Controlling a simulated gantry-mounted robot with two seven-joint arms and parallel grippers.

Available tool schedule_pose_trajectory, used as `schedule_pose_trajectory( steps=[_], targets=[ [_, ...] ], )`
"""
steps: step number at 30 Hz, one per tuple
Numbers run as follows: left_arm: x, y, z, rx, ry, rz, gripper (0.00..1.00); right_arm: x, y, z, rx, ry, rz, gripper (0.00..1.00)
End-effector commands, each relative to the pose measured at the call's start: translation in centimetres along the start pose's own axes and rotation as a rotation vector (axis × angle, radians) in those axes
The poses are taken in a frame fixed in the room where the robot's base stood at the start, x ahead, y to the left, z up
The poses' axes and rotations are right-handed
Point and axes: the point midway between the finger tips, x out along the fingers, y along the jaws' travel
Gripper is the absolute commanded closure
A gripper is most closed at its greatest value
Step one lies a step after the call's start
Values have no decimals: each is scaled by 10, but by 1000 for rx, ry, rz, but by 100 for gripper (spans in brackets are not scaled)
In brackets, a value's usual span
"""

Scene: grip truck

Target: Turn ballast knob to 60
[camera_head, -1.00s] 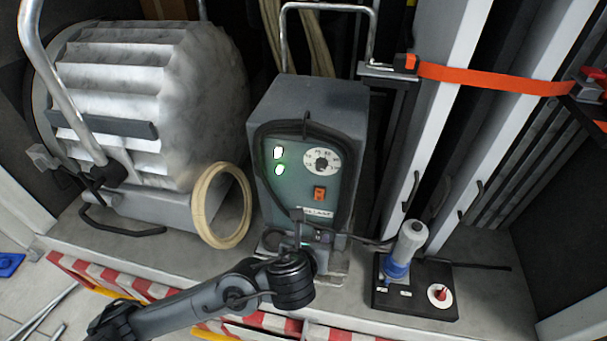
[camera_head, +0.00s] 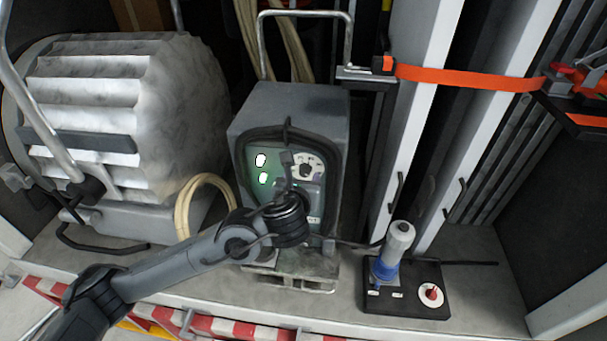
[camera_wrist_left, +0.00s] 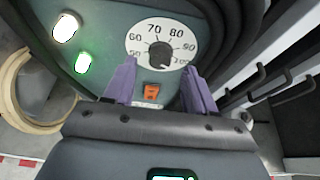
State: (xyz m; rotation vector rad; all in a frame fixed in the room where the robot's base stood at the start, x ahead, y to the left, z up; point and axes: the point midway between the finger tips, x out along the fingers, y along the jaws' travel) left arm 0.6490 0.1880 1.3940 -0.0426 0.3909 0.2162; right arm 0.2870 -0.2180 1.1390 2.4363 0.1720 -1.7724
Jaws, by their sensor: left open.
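The ballast (camera_head: 290,105) is a grey box with a green front panel. Its knob is a small dark knob (camera_wrist_left: 160,53) in the middle of a white dial (camera_wrist_left: 134,40), which carries numbers such as 60, 70 and 80. In the head view the dial (camera_head: 318,163) shows beside my wrist, partly covered. My left gripper (camera_wrist_left: 158,78) is open, its two purple fingers apart below and to either side of the dial, with nothing between them. In the head view the left gripper (camera_head: 287,165) is in front of the panel. My right gripper is not in view.
An orange switch (camera_wrist_left: 156,90) sits below the dial, and two lit lamps (camera_wrist_left: 74,45) are to its left. A thick dark cable loops around the panel. A coiled tan cable (camera_head: 183,205) and a large lamp housing (camera_head: 90,100) stand left. A black board (camera_head: 405,305) lies right.

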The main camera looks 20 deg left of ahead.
Motion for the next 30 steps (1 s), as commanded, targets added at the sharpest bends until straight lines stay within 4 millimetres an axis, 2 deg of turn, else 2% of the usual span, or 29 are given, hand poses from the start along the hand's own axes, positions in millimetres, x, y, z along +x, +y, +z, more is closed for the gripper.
schedule_pose_trajectory(
  steps=[3, 9, 19, 30],
  targets=[
    [14, 0, 1, 0, 1, 1, 44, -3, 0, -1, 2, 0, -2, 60],
    [28, 0, 0, 0, 0, 0, 44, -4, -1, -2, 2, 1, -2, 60],
    [30, 0, 0, 0, 0, 0, 44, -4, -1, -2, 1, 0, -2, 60],
    [29, 0, 0, 0, 0, 0, 100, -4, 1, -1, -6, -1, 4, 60]
  ],
)
